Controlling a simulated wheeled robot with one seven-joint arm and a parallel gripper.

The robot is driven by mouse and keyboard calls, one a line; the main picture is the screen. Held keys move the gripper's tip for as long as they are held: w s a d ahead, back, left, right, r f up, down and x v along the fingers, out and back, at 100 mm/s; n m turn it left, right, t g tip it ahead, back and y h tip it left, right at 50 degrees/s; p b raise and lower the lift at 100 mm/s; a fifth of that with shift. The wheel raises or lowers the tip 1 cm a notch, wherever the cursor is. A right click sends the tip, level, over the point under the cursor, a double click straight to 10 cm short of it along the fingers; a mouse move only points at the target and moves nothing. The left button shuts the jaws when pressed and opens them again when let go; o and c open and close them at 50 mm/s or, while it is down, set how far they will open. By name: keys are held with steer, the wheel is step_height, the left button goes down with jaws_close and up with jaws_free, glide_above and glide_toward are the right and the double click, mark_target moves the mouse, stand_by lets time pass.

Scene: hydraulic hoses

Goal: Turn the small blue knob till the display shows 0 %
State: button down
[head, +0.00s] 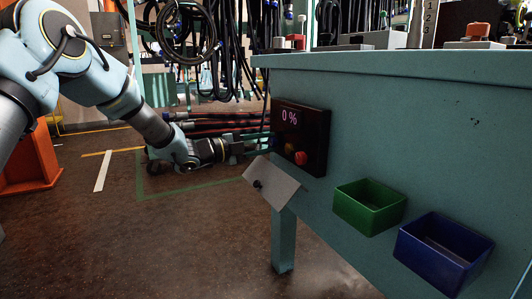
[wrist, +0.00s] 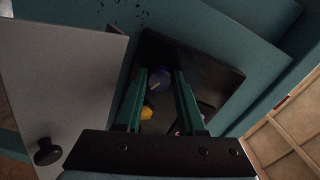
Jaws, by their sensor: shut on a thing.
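The black control box (head: 318,140) is fixed to the teal side of the bench. Its display (head: 289,117) reads 0 %. The small blue knob (wrist: 158,80) sits between the tips of my green fingers in the wrist view. My gripper (wrist: 160,77) is shut on it; it also reaches the left edge of the box in the head view (head: 268,141). A yellow knob (head: 289,148) and a larger red knob (head: 301,158) are beside it on the box. The yellow knob also shows just below the blue one in the wrist view (wrist: 147,112). In the head view my fingers mostly hide the blue knob.
A grey sloped plate with a black knob (head: 258,184) juts out below the box, close to my gripper. A green bin (head: 368,207) and a blue bin (head: 443,250) hang on the bench to the right. Hoses hang behind my arm. The floor at front left is clear.

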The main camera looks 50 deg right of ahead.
steer(key=shift+m+b, duration=0.4)
steer(key=shift+m, duration=0.1)
steer(key=c, duration=0.5)
jaws_free()
steer(key=shift+a, duration=0.1)
steer(key=p+v, duration=0.2)
steer(key=v, duration=0.8)
steer(key=shift+w+a, duration=0.15)
steer(key=shift+a, duration=0.15)
